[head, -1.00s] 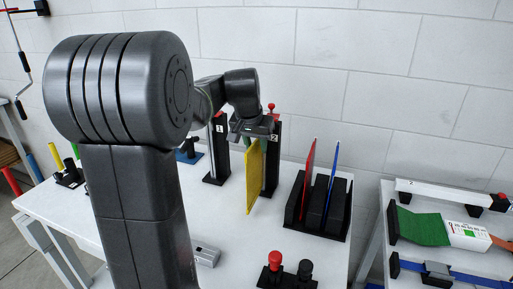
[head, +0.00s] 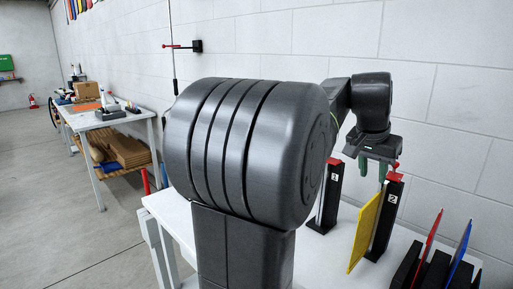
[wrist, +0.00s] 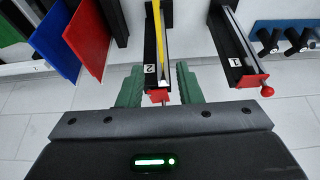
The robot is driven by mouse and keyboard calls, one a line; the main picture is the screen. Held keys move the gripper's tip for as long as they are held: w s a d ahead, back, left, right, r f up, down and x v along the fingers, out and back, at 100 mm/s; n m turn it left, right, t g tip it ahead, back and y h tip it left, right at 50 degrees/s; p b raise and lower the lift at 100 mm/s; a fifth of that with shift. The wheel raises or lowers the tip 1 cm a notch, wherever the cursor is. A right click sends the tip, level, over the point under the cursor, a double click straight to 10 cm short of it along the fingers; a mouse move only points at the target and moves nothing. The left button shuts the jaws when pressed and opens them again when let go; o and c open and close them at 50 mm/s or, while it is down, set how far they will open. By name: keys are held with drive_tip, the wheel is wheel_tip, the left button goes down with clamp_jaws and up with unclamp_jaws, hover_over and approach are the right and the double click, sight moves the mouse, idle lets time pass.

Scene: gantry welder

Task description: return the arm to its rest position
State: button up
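My gripper (head: 374,170) is at the right of the head view, above the post marked 2 (head: 386,220). Its two green fingers are apart, with nothing held between them. In the wrist view my gripper (wrist: 159,88) shows open, with post 2 and the top edge of the yellow plate (wrist: 185,40) seen beyond the gap. The yellow plate (head: 366,232) stands upright against post 2, below the fingers. My arm is still stretched out over the white table (head: 320,262).
Post 1 (head: 327,198) stands left of post 2. A black rack (head: 436,272) with a red plate (head: 430,245) and a blue plate (head: 461,245) is at the lower right. A second table (head: 95,120) with goods stands far left, with open floor (head: 75,215) before it.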

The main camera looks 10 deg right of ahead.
sight(373, 198)
drive_tip(key=shift+f, duration=0.15)
drive_tip(key=x, duration=1.4)
drive_tip(key=shift+b, duration=0.3)
drive_tip(key=shift+w+d+r+p, duration=0.1)
drive_tip(key=shift+r+p, duration=0.3)
drive_tip(key=shift+r, duration=0.6)
drive_tip(key=shift+f, duration=0.1)
